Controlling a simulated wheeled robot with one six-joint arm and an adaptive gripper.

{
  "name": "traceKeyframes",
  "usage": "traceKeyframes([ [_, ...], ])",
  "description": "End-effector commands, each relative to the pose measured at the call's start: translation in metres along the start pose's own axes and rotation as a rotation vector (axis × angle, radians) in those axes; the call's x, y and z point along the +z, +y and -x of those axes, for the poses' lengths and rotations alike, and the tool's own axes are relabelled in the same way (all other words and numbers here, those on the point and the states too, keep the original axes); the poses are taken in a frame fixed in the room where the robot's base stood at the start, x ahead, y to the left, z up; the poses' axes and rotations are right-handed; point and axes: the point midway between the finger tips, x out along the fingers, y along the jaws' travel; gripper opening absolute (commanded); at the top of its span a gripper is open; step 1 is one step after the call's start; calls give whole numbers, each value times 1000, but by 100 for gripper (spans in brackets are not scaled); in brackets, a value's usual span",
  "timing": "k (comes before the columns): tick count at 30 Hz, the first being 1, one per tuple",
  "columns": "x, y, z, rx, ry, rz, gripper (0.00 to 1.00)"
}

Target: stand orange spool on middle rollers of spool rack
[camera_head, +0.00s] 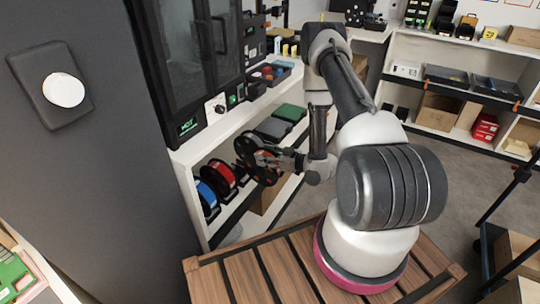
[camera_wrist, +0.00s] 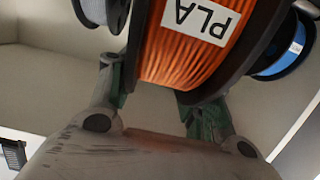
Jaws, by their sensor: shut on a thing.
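The orange spool (camera_wrist: 195,50) fills the upper middle of the wrist view, with black flanges and a white PLA label. My gripper (camera_wrist: 160,95) is shut on it, with a green-tipped finger on each side. In the head view the spool (camera_head: 248,149) shows its black flange, upright at the shelf front, and my gripper (camera_head: 280,158) reaches it from the right. A blue spool (camera_head: 206,194) and a red spool (camera_head: 219,174) stand on the shelf left of it. The rack's rollers are hidden, and I cannot tell whether the held spool touches them.
In the wrist view a grey spool (camera_wrist: 100,12) is close on the left and a blue spool (camera_wrist: 290,52) close on the right. A black-framed cabinet (camera_head: 190,50) stands behind.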

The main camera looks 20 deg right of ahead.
Motion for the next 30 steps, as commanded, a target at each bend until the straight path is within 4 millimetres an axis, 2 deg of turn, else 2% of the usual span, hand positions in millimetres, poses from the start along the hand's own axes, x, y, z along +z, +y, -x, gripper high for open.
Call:
traceKeyframes([
  [30,-23,0,-118,0,4,1,0],
])
